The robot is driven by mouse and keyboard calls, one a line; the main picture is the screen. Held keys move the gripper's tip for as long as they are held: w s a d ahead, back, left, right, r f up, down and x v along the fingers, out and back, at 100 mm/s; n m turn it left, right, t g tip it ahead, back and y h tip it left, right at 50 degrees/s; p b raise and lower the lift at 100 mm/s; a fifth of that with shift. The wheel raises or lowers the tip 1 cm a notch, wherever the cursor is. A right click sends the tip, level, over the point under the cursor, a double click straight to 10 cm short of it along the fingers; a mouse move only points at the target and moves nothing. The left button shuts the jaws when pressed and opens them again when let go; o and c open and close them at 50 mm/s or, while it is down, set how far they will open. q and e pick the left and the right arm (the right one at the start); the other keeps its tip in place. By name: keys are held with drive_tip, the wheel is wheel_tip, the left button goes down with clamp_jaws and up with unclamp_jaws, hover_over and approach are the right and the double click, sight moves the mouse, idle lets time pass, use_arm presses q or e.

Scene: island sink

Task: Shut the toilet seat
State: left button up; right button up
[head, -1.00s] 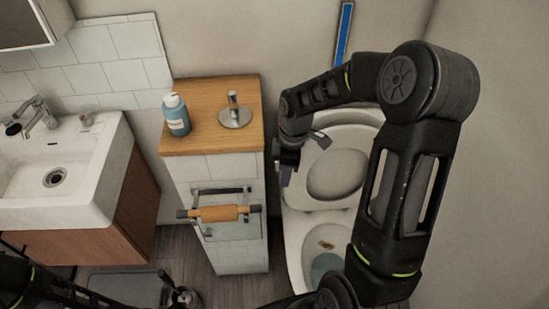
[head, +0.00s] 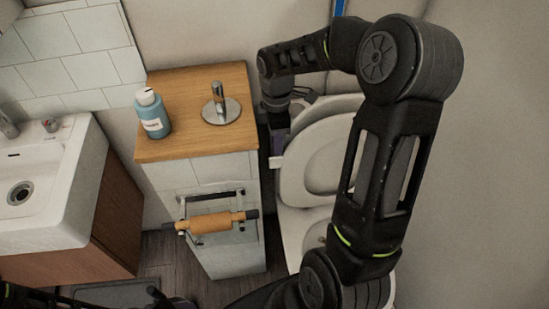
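The toilet seat (head: 291,181) stands raised at the back of the white toilet bowl (head: 293,226), right of the narrow cabinet. Its pale oval middle shows. My forearm and upper arm cover its right side and much of the bowl. My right gripper (head: 277,155) points down at the seat's left edge, between seat and cabinet. Its fingers look small and overlap, so I cannot tell if they are open or touching the seat. My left arm shows only as dark parts at the bottom left edge; its fingers cannot be made out.
The narrow cabinet (head: 187,140) has a wooden top with a blue bottle (head: 153,115) and a metal holder (head: 220,107). A toilet roll holder (head: 216,222) sticks out from its front. A white sink (head: 50,190) is at left. A wall bounds the right side.

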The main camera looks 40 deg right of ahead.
sight(276, 157)
drive_tip(key=shift+s+a+f, duration=0.1)
drive_tip(key=shift+f, duration=3.9)
clamp_jaws()
